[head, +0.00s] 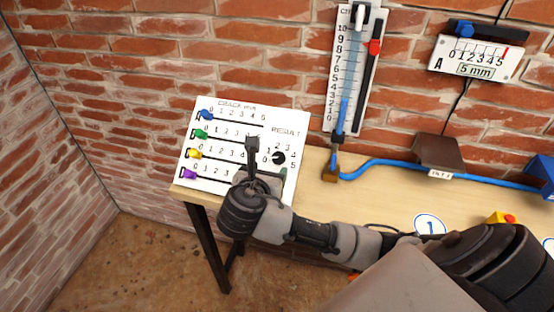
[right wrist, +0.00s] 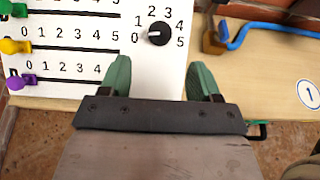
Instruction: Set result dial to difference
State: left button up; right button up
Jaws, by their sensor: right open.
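The white board (head: 222,103) stands on the table against the brick wall. Its black round result dial (head: 279,158) has numbers 0 to 5 around it. In the right wrist view the dial (right wrist: 159,33) shows a small white mark on its left side, roughly toward 0. My right gripper (head: 268,160) is open in front of the board. In the right wrist view its green-padded fingertips (right wrist: 160,72) are spread wide, with the dial just beyond and between them, not touched. My left gripper is not in view.
Blue (head: 207,115), green (head: 200,134), yellow (head: 194,154) and purple (head: 189,174) sliders sit at their left ends. A tall gauge (head: 348,75) with a red marker (head: 375,47) and a gauge A (head: 475,58) reading 5 mm hang on the wall. A blue hose (head: 395,165) crosses the table (head: 330,205).

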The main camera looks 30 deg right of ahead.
aim_at(278, 159)
jog(key=x, duration=0.8)
jog(key=shift+w+d+f, duration=0.15)
jog(key=shift+w+d, duration=0.05)
jog(key=c, duration=0.9)
